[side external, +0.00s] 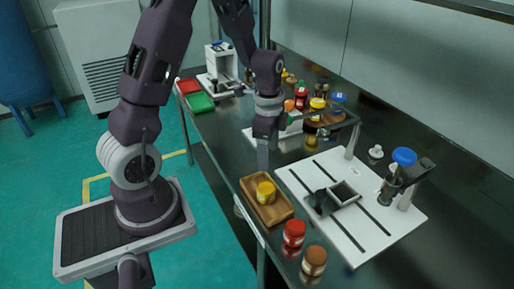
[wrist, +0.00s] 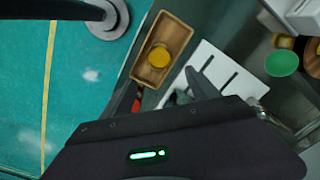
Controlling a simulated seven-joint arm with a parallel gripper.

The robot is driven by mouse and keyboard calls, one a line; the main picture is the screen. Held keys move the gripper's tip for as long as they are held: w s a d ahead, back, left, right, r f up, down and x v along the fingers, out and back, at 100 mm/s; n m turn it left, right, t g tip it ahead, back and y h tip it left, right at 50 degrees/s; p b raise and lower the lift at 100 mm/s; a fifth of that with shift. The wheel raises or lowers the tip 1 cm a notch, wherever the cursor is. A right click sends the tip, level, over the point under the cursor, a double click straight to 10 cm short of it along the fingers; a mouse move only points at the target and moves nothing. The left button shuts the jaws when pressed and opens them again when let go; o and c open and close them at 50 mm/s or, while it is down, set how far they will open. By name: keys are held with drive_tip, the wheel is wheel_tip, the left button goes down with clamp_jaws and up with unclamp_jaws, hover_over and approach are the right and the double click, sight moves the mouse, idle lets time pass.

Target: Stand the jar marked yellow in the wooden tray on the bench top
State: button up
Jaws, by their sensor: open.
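The jar with the yellow lid (side external: 266,192) stands upright inside the wooden tray (side external: 281,213) near the front edge of the bench. In the wrist view the yellow jar (wrist: 159,56) sits near the middle of the wooden tray (wrist: 173,25), with bare wood around it. My gripper (side external: 267,158) is open, above and behind the tray in the side view, apart from the jar. Its fingers are hard to make out, and nothing shows held between them.
A red-lidded jar (side external: 294,232) and an orange-brown-lidded jar (side external: 314,260) stand right of the tray. A white slotted board (side external: 364,229) with posts and a blue-lidded jar (side external: 404,157) lies beside it. Several jars (side external: 318,103) crowd the back. Green (side external: 199,104) and red (side external: 188,86) trays lie far left.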

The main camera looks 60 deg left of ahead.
drive_tip(key=s+d+r+n+t, duration=0.25)
drive_tip(key=d+r, duration=0.25)
drive_tip(key=r, duration=0.5)
drive_tip(key=s+d+r+n+t, duration=0.1)
drive_tip(key=s+d+r+n, duration=0.2)
drive_tip(key=s+r, duration=0.2)
drive_tip(key=s+d+r+n+t, duration=0.2)
drive_tip(key=s+d+r+n, duration=0.2)
drive_tip(key=s, duration=0.5)
drive_tip(key=shift+r, duration=0.45)
drive_tip(key=shift+s, duration=0.1)
